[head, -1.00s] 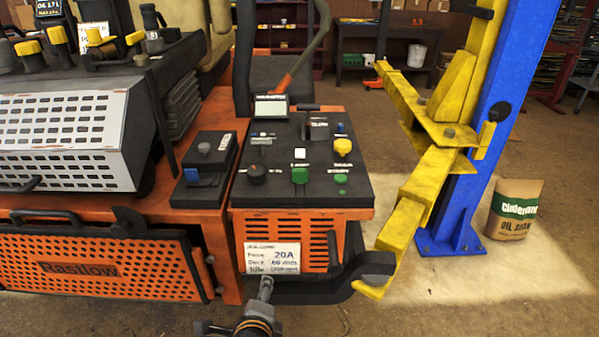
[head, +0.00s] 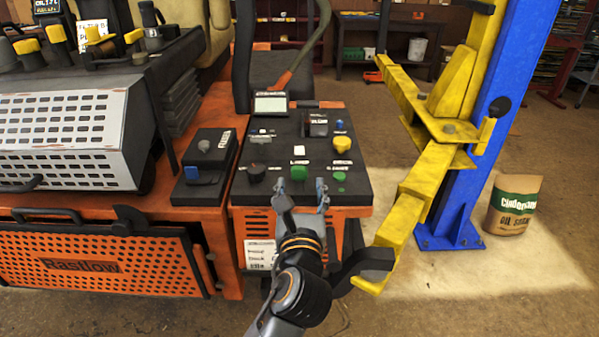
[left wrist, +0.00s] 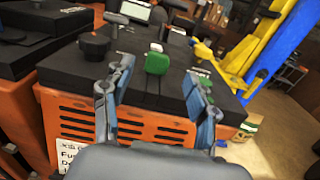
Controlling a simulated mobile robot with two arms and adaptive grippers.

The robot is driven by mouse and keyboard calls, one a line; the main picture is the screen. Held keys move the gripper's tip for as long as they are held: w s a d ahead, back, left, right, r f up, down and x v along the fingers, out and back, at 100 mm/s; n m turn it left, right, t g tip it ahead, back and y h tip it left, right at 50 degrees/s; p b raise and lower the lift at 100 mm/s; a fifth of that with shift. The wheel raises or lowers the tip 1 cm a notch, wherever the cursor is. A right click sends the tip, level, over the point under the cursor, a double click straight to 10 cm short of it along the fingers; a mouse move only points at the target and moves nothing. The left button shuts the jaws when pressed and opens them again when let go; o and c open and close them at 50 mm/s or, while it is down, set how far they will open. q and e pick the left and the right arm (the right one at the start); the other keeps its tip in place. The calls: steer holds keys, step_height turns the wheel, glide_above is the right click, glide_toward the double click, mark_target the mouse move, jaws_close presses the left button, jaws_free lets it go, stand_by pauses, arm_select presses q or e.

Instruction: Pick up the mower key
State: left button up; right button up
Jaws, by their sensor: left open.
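The mower's black control panel (head: 306,150) carries several knobs and buttons. A green block-like piece (head: 299,173) stands at its front; I cannot tell for sure whether it is the mower key. In the left wrist view the green piece (left wrist: 157,63) shows between the fingers and beyond them. My left gripper (head: 301,188) is open and empty at the panel's front edge, with its fingertips on either side of the green piece's line. I see no contact with it. My right gripper is not in view.
A black knob (head: 256,173) is left of the green piece and a small green button (head: 340,177) right of it. A yellow lift arm (head: 405,225) and blue post (head: 470,165) stand close on the right. A paper sack (head: 513,204) stands behind.

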mark_target(299, 174)
arm_select(q)
steer(key=w, duration=0.4)
steer(key=w+p, duration=0.1)
steer(key=w, duration=0.1)
steer(key=shift+w+a+f, duration=0.1)
steer(key=shift+w+f, duration=0.2)
steer(key=c, duration=1)
